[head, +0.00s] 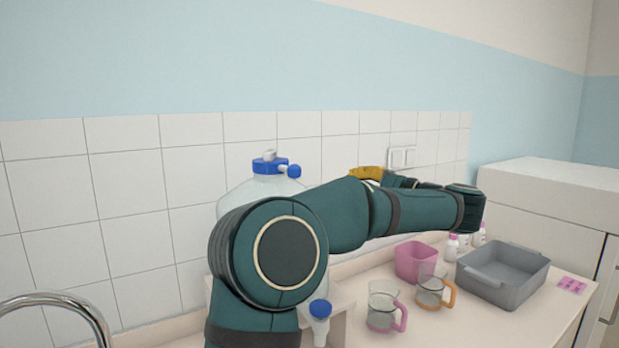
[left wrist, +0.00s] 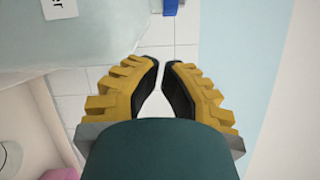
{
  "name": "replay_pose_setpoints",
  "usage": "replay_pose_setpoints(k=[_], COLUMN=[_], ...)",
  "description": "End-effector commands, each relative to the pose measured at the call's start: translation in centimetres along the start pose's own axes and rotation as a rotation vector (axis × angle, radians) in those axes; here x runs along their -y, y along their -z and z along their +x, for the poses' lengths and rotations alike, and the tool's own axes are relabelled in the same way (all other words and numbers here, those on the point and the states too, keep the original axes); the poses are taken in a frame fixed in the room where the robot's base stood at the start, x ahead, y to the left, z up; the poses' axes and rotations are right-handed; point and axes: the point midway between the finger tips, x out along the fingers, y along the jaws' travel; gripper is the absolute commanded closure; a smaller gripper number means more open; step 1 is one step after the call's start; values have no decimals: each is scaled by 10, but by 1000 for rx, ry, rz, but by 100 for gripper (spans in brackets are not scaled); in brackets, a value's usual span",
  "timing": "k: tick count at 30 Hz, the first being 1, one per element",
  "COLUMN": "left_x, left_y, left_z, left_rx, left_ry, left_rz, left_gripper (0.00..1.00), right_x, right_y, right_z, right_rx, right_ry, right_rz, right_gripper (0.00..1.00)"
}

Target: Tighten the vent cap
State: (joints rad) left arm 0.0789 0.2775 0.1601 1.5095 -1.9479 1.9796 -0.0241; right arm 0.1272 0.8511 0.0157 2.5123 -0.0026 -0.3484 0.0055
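A clear carboy (head: 235,195) stands behind my arm with a blue cap (head: 265,166). A small white piece (head: 268,154) sits on top and a round blue knob (head: 294,171) sticks out to the right; I cannot tell which is the vent cap. My left gripper (head: 367,172), yellow, is right of the cap, apart from it. In the left wrist view its fingers (left wrist: 162,72) are a little apart with nothing between them. The carboy (left wrist: 90,40) is upper left there, with part of its blue cap (left wrist: 170,7) at the top edge. My right gripper is out of view.
A blue-topped spigot (head: 320,309) shows below my arm. On the counter stand two glass mugs (head: 382,305) (head: 430,292), a pink container (head: 413,261), white bottles (head: 452,247) and a grey tub (head: 505,285). A faucet (head: 60,300) curves at lower left.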

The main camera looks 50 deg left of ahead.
Motion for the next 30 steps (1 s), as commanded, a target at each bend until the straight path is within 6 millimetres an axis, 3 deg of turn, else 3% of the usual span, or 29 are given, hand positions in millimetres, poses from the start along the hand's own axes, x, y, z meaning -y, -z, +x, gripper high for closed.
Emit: replay_pose_setpoints(k=[5,17,22,30], left_x=[-1,-1,-1,-1], left_y=[-1,-1,-25,-38], left_z=[23,100,104,107], left_rx=[5,5,1,0], left_ry=[-1,-1,0,-1], left_rz=[1,1,-1,1], left_gripper=[100,100,100,100], right_x=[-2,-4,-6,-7], right_y=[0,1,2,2], right_z=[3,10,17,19], right_rx=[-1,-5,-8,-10], right_ry=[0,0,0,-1], right_rz=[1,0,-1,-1], right_gripper=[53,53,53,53])
